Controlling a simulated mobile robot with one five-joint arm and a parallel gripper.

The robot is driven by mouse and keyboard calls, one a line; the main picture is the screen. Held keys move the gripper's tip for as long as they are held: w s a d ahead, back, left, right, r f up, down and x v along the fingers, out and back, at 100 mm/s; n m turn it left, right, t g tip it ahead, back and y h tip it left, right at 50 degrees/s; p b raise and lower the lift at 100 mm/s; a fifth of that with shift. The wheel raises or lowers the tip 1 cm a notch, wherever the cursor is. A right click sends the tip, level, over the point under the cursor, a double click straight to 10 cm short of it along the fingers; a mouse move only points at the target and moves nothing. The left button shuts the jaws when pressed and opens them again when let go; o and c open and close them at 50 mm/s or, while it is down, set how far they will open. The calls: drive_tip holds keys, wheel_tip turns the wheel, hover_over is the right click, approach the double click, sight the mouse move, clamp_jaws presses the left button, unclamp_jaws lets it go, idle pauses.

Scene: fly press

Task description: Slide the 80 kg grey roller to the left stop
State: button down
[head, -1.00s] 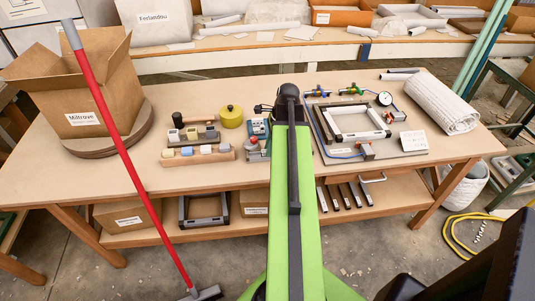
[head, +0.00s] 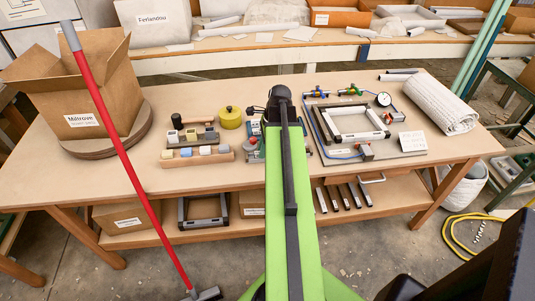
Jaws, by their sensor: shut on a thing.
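The grey roller cannot be made out, and neither can its left stop. My green arm covers the middle of the bench. A small device (head: 254,128) with blue and grey parts and a bit of red peeks out just left of my arm. The rest of it is hidden, so I cannot tell whether it bears the roller. My gripper is hidden behind my own arm. What it holds does not show.
Left of my arm are a yellow tin (head: 230,117) and a wooden block rack (head: 197,157). A cardboard box (head: 82,90) and a red-handled broom (head: 125,155) are further left. A framed pneumatic rig (head: 360,122) and a rolled white sheet (head: 440,103) are at right.

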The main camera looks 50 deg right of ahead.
drive_tip(key=shift+w+a, duration=0.1)
drive_tip(key=shift+w+a, duration=0.55)
drive_tip(key=shift+a, duration=0.05)
drive_tip(key=c, duration=1.2)
unclamp_jaws()
drive_tip(key=shift+a, duration=0.1)
drive_tip(key=shift+c, duration=0.2)
drive_tip(key=shift+c, duration=1.2)
wheel_tip(320, 180, up, 7)
drive_tip(key=p, duration=0.7)
drive_tip(key=shift+r, duration=0.1)
